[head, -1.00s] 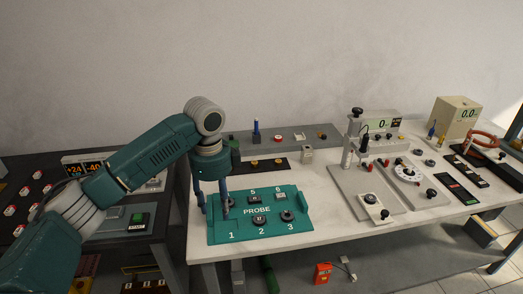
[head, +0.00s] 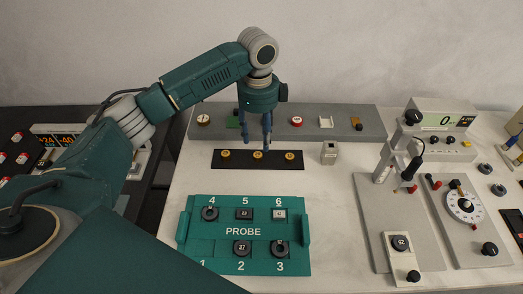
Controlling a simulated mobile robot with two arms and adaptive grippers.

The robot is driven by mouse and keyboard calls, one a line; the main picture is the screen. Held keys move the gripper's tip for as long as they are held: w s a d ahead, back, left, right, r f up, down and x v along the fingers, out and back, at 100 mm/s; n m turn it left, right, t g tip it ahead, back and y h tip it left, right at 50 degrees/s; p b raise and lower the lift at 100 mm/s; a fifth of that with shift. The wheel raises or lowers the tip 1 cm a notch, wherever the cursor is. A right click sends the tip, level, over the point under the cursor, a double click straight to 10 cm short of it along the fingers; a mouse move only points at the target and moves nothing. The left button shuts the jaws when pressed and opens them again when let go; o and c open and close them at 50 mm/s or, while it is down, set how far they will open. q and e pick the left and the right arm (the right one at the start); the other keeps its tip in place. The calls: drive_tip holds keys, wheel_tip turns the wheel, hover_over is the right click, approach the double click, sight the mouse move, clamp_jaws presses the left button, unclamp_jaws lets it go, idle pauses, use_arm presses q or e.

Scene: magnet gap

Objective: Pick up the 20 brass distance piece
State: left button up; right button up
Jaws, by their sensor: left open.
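Three round brass pieces lie in a row on a black strip: the left one (head: 226,154), the middle one (head: 258,155) and the right one (head: 289,156). Their markings are too small to read, so I cannot tell which is the 20. My left gripper (head: 255,143) points down over the strip, open and empty, its fingers near the middle piece and partly in front of the strip. I cannot tell its exact height above the strip. My right gripper is not in view.
A green PROBE tray (head: 190,228) with several dark parts stands in front of the black strip (head: 274,163). A small pale block (head: 329,153) stands just right of the strip. A grey shelf (head: 350,115) with small items lies behind. A gauge stand (head: 385,165) is at right.

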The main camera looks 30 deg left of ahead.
sight(258, 155)
use_arm(q)
drive_tip(key=shift+s+f, duration=0.25)
drive_tip(key=shift+f, duration=0.75)
drive_tip(key=shift+w+a+f+p, duration=0.1)
drive_tip(key=shift+f+p, duration=0.1)
drive_tip(key=shift+f, duration=0.8)
drive_tip(key=shift+w+a+f+p, duration=0.15)
drive_tip(key=shift+f+p, duration=0.1)
drive_tip(key=shift+f, duration=0.7)
drive_tip(key=shift+w+a+f+p, duration=0.1)
drive_tip(key=shift+f+p, duration=0.1)
drive_tip(key=shift+f, duration=0.8)
clamp_jaws()
